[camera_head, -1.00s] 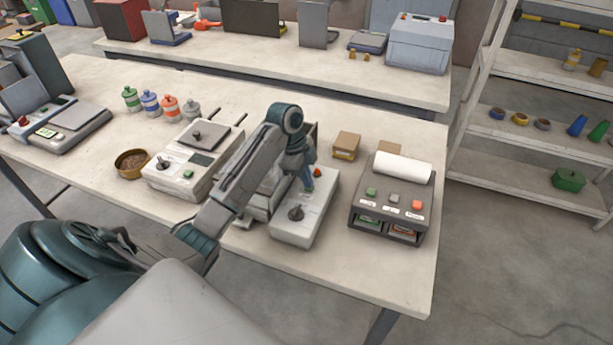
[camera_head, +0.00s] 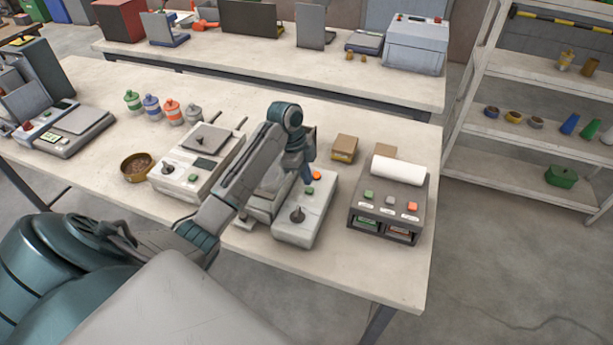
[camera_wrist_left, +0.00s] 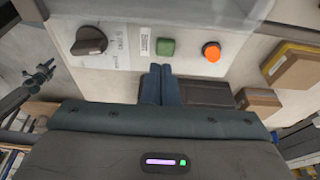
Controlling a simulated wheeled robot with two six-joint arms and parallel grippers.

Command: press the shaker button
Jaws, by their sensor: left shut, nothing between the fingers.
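A light grey machine (camera_head: 303,228) at the table's front edge carries a black knob (camera_head: 297,214), a green button (camera_head: 308,190) and an orange button (camera_head: 316,175). My left gripper (camera_head: 308,181) points down over this panel, just behind the green button. In the left wrist view the shut, empty fingers (camera_wrist_left: 160,70) end just short of the green button (camera_wrist_left: 165,46), with a small gap in the picture. The orange button (camera_wrist_left: 212,51) is to the right and the knob (camera_wrist_left: 89,41) to the left. The label by the green button is too small to read. My right gripper is out of view.
A dark unit with a white roll (camera_head: 388,205) stands to the right. Another machine with a knob (camera_head: 195,165) stands to the left, beside a brown bowl (camera_head: 137,167). Cardboard boxes (camera_head: 344,148) lie behind. The table's front right corner is clear.

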